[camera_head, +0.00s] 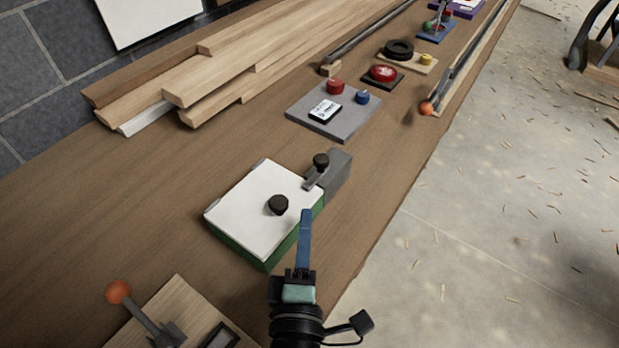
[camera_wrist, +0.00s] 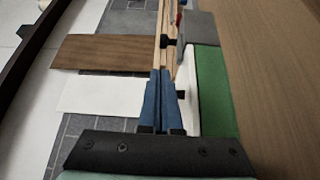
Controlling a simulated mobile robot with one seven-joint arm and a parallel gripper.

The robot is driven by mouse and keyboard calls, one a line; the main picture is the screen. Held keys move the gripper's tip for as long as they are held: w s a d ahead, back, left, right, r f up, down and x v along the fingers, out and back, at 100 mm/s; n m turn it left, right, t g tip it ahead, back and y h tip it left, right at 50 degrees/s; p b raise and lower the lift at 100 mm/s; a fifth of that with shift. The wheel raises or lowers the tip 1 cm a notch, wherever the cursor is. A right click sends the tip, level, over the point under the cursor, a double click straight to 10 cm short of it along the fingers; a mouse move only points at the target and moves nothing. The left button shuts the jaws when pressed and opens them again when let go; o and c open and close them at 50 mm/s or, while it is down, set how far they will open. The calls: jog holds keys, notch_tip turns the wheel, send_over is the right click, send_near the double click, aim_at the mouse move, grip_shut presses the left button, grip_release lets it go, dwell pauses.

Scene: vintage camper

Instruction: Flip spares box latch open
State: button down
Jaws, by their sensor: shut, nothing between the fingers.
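The spares box is a green box (camera_head: 240,244) with a white lid (camera_head: 252,205) and a black round knob (camera_head: 278,204) on the lid; the lid looks closed. At its far right corner a grey block (camera_head: 338,172) carries the latch, a grey lever (camera_head: 313,181) with a black knob (camera_head: 321,160). My gripper (camera_head: 305,212) has its blue fingers together and empty, at the box's right edge, short of the latch. In the wrist view the fingers (camera_wrist: 160,73) point toward the latch knob (camera_wrist: 168,42), with the green side (camera_wrist: 213,90) at right. I cannot tell whether they touch the lid.
A wooden board with an orange-tipped lever (camera_head: 118,291) lies at the near left. A grey plate (camera_head: 334,112) with red and blue knobs stands beyond the box. Stacked planks (camera_head: 215,85) lie at the back left. The bench's right edge is close to my gripper.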

aim_at(310, 194)
jog(key=shift+f, duration=0.15)
jog(key=w, duration=0.3)
jog(key=w+p, duration=0.1)
jog(key=w, duration=0.2)
jog(key=w+p, duration=0.1)
jog(key=w, duration=0.3)
jog(key=shift+d, duration=0.35)
